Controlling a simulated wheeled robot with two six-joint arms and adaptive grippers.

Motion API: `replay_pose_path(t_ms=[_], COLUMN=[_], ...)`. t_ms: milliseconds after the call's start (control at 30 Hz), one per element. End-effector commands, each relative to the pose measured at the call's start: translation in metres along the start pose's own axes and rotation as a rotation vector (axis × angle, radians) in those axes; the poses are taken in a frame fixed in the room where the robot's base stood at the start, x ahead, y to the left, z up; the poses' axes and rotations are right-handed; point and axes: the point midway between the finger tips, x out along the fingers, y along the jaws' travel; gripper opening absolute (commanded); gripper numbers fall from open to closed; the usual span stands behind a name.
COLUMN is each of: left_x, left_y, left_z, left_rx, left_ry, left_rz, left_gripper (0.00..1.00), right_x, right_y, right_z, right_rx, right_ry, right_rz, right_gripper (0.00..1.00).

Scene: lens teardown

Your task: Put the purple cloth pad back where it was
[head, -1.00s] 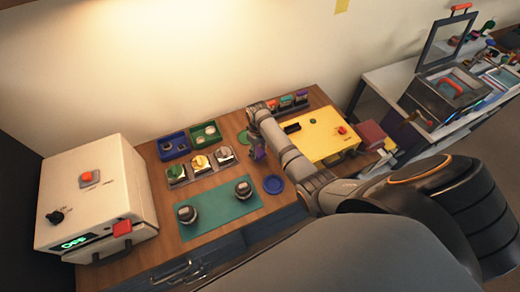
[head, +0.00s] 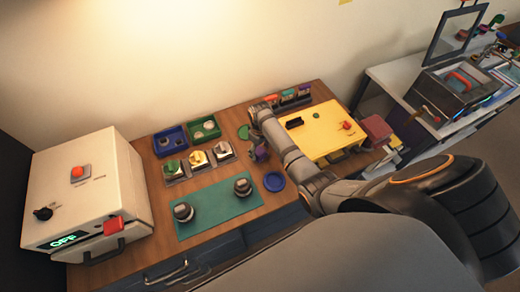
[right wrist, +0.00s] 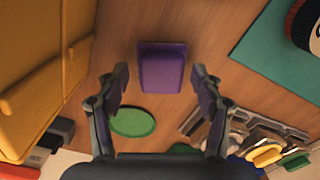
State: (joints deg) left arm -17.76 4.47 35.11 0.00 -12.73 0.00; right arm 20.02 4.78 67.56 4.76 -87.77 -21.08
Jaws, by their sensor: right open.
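The purple cloth pad (right wrist: 162,68) shows in the right wrist view as a small purple block over the wooden bench top. It lies between and beyond the fingertips of my right gripper (right wrist: 160,76), with a gap on both sides. I cannot tell whether it rests flat on the wood. My right gripper is open; in the head view it (head: 259,149) points down near the round blue dish, and the pad is hard to separate from the fingers. My left gripper is not in view.
A green disc (right wrist: 132,122) lies near the pad. A yellow box (head: 322,130) stands right of the arm. The round blue dish (head: 274,181), teal mat (head: 213,207) and a row of grey trays (head: 175,172) are close. A rack (head: 290,101) with coloured items stands behind.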

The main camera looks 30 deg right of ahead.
Motion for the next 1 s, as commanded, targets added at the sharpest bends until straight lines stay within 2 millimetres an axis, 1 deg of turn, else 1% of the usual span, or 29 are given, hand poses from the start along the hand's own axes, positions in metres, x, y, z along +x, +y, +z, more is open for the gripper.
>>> replay_pose_path(t_ms=[133,200,267,367,500,600,700,833,1000], left_x=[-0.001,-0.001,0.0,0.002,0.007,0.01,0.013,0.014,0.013], left_y=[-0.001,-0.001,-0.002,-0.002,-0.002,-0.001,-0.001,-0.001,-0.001], left_z=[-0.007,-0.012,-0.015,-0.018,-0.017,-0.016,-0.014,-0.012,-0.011], left_rx=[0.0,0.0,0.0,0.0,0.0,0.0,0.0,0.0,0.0], left_ry=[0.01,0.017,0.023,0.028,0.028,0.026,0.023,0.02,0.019], left_rz=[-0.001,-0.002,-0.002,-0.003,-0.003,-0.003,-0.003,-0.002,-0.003], left_gripper=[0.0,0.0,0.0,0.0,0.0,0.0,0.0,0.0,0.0], right_x=[-0.002,-0.007,-0.016,-0.038,-0.073,-0.094,-0.11,-0.121,-0.123], right_y=[0.0,0.001,0.001,0.001,0.001,0.0,0.001,0.0,0.0], right_z=[0.0,0.0,-0.001,-0.001,-0.002,-0.001,-0.001,-0.001,0.0], right_rx=[0.0,0.0,0.0,-0.001,0.0,0.0,0.0,0.0,0.0], right_ry=[0.001,0.001,0.003,0.004,0.005,0.004,0.002,0.001,0.0], right_rz=[0.0,0.001,0.002,0.003,0.003,0.002,0.001,0.0,0.0], right_gripper=[0.67,0.67,0.67,0.67,0.67,0.67,0.67,0.67,0.67])
